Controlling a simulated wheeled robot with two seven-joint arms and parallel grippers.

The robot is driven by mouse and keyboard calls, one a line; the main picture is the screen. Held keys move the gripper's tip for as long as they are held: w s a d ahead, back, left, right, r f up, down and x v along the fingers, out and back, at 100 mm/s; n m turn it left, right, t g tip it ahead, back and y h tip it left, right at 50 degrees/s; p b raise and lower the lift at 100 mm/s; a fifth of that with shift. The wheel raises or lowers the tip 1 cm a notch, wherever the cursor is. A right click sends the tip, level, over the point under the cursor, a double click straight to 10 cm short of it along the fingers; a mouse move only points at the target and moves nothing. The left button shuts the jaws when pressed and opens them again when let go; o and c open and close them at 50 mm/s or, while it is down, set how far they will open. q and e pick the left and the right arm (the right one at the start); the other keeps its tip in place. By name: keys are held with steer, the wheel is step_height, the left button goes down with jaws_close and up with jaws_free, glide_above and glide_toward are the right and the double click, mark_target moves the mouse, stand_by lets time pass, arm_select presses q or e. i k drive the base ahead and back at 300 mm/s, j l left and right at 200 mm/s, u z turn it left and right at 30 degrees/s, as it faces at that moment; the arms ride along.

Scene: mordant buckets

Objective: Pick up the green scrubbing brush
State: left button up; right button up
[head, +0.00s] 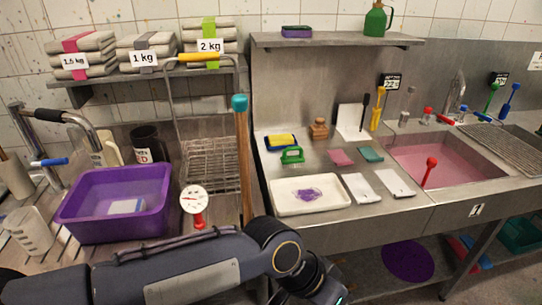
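The green scrubbing brush (292,156) rests on the steel counter, with its arched handle up. It sits just behind the white tray (275,201) and in front of a blue-and-yellow sponge (281,142). My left arm crosses the bottom of the head view from the left, in front of and below the brush. Its wrist runs out of the bottom edge, so the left gripper's fingers are not seen. My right gripper is not in view. Nothing touches the brush from above.
A wooden pole with a teal top (240,103) stands upright left of the brush. A wooden block (319,128), a pink cloth (340,157) and a teal cloth (371,154) lie to its right. A purple basin (75,208) is at left; a pink-filled sink (450,165) at right.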

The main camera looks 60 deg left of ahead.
mark_target(297, 160)
steer(key=i+u, duration=0.1)
steer(key=u, duration=0.35)
steer(key=i+u, duration=0.15)
steer(key=u, duration=0.3)
steer(key=i+l+u, duration=0.1)
steer(key=u, duration=0.35)
steer(key=i+l+u, duration=0.1)
steer(key=u, duration=0.35)
steer(key=i+u, duration=0.15)
steer(key=u, duration=0.3)
steer(key=i+l+u, duration=0.15)
steer(key=u, duration=0.3)
steer(key=i+l+u, duration=0.15)
steer(key=u, duration=0.3)
steer(key=i+l+u, duration=0.1)
steer(key=u, duration=0.35)
steer(key=l, duration=0.1)
